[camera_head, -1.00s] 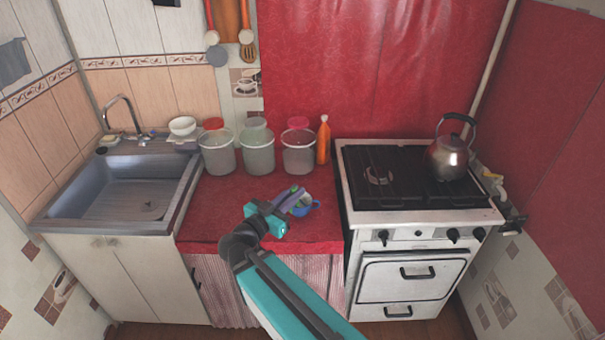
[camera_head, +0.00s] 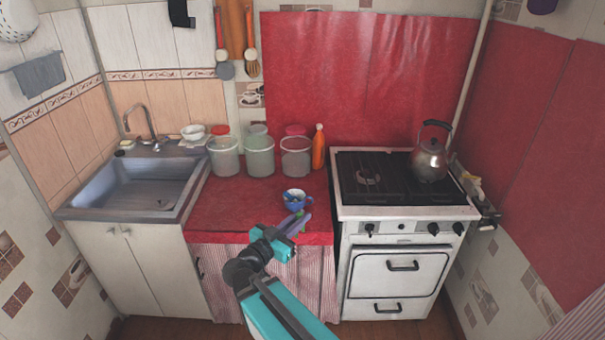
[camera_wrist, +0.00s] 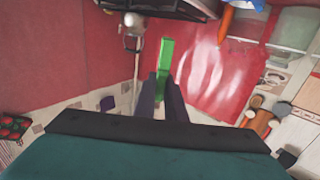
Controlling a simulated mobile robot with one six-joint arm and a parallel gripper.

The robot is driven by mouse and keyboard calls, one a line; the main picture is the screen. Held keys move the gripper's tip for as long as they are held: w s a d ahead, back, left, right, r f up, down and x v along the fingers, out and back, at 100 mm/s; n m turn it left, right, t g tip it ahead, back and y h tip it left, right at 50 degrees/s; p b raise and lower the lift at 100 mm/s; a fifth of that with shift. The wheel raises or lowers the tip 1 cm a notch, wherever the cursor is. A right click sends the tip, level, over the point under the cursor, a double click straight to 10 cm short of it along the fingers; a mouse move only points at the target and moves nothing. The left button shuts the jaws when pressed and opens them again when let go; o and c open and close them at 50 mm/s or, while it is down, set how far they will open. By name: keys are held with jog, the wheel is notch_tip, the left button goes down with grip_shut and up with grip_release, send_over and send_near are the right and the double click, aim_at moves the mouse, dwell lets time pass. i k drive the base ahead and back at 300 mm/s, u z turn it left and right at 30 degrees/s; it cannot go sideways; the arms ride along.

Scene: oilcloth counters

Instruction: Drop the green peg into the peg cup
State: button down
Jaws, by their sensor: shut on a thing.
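The peg cup (camera_head: 297,201) is small and blue with a pale inside. It stands on the red counter (camera_head: 237,200), left of the stove, near the front edge. My gripper (camera_head: 305,217) is on the near side of the cup in the head view, its fingers just below the cup in the picture. Whether they touch it cannot be told. In the wrist view my gripper (camera_wrist: 163,80) is shut on the green peg (camera_wrist: 166,55), which sticks out past the fingertips. The cup cannot be made out in the wrist view.
Several lidded clear jars (camera_head: 259,156) and an orange bottle (camera_head: 318,147) stand along the back of the counter. The stove (camera_head: 400,205) with a kettle (camera_head: 430,160) is on the right, the sink (camera_head: 130,187) on the left. The middle of the counter is clear.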

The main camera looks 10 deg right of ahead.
aim_at(302, 202)
jog(key=k, duration=0.7)
jog(key=u, duration=0.2)
jog(key=i, duration=0.6)
jog(key=u, duration=0.5)
jog(key=i, duration=0.7)
jog(key=u, duration=0.7)
jog(key=i, duration=1.1)
jog(key=u, duration=0.3)
